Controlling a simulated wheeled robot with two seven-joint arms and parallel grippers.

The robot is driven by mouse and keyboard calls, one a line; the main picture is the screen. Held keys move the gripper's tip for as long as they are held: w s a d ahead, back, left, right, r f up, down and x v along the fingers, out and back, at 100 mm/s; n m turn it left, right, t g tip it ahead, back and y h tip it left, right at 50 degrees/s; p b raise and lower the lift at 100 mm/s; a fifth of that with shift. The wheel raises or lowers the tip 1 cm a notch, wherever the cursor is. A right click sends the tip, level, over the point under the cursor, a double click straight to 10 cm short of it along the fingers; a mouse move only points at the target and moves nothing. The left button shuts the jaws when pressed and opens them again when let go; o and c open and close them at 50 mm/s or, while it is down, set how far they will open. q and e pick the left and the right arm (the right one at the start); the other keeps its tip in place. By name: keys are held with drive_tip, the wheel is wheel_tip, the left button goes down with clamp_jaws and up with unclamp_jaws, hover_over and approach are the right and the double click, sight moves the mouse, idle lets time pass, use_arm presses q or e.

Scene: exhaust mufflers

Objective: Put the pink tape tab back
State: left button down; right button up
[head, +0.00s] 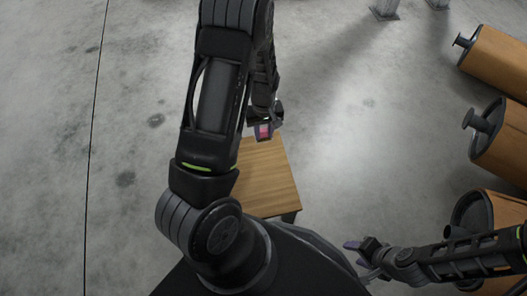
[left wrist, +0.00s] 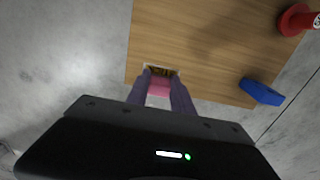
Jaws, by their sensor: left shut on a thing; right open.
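The pink tape tab (head: 264,131) is held in my left gripper (head: 264,136), above the far end of a small wooden table. In the left wrist view, the pink tab (left wrist: 159,88) sits between the two fingers of the left gripper (left wrist: 161,80), which is shut on it. A small dark patch with yellowish marks (left wrist: 160,70) shows just beyond the fingertips, near the table edge. I cannot tell whether the tab touches anything there. My right gripper (head: 362,258) is open and empty at the lower right of the head view, apart from the table.
The wooden table (head: 265,180) is partly hidden by my left arm. In the left wrist view, a blue piece (left wrist: 262,92) and a red round piece (left wrist: 297,20) lie toward its right side. Several wood-sided mufflers (head: 500,145) stand at the right. The concrete floor is otherwise open.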

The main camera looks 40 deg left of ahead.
use_arm(q)
drive_tip(key=b, duration=0.3)
hover_over(264, 153)
wheel_tip(264, 153, down, 6)
drive_tip(key=shift+f, duration=0.15)
drive_tip(key=shift+p, duration=0.3)
drive_tip(key=shift+f+b, duration=0.8)
drive_tip(key=shift+f, duration=1.05)
drive_tip(key=shift+f, duration=0.1)
drive_tip(key=c, duration=1.1)
unclamp_jaws()
drive_tip(key=shift+s, duration=0.1)
